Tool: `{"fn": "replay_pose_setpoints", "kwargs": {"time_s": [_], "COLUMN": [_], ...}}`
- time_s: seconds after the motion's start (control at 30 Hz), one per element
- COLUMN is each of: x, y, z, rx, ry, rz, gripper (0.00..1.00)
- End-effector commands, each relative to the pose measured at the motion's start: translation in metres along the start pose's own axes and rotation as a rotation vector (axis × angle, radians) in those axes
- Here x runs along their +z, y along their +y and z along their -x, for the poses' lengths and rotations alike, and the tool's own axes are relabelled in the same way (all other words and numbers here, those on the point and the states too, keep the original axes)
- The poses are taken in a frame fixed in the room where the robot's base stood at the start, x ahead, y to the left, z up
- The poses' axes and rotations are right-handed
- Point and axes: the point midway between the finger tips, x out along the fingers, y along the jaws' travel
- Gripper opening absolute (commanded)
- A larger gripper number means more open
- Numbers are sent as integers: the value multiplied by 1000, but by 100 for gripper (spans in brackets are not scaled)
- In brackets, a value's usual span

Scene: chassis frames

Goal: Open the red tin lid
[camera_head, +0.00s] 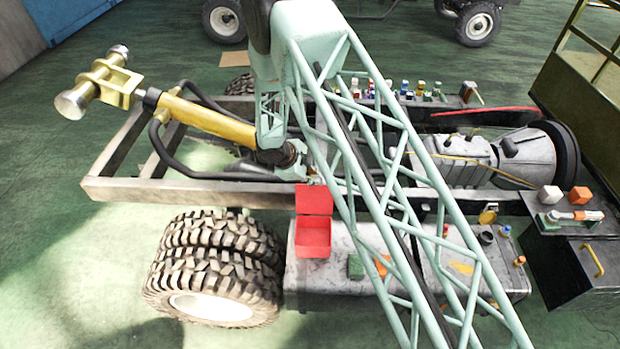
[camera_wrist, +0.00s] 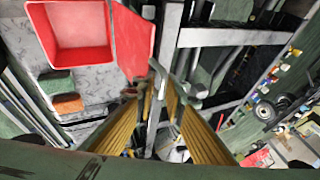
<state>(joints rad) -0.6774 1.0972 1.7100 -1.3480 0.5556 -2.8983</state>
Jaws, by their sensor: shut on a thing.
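The red tin (camera_head: 313,238) stands on the grey metal box top beside the truck frame. Its red lid (camera_head: 314,199) is swung up and back on the side towards the frame, so the empty inside shows. In the wrist view the open tin (camera_wrist: 80,38) is at the upper left, and the lid (camera_wrist: 132,40) stands out to its right. My gripper (camera_wrist: 160,80) has its yellow fingers closed in at the lid's outer edge. The exact contact is small and partly hidden by the fingertips. In the head view my lattice arm covers part of this area.
A green block (camera_head: 356,267) and an orange block (camera_head: 383,265) lie right of the tin. The frame rail (camera_head: 190,190) runs just behind the lid. A large double tyre (camera_head: 215,265) is to the left. Several small coloured items line the far rail.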

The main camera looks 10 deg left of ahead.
Motion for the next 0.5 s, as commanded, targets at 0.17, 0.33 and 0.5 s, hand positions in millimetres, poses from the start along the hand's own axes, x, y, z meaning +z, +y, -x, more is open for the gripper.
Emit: {"fn": "replay_pose_setpoints", "kwargs": {"time_s": [0.17,0.33,0.5], "x": [-8,-8,-7], "y": [4,5,5], "z": [-6,-6,-6], "rx": [9,10,9], "ry": [11,12,11], "rz": [0,0,0], "gripper": [0,0,20]}}
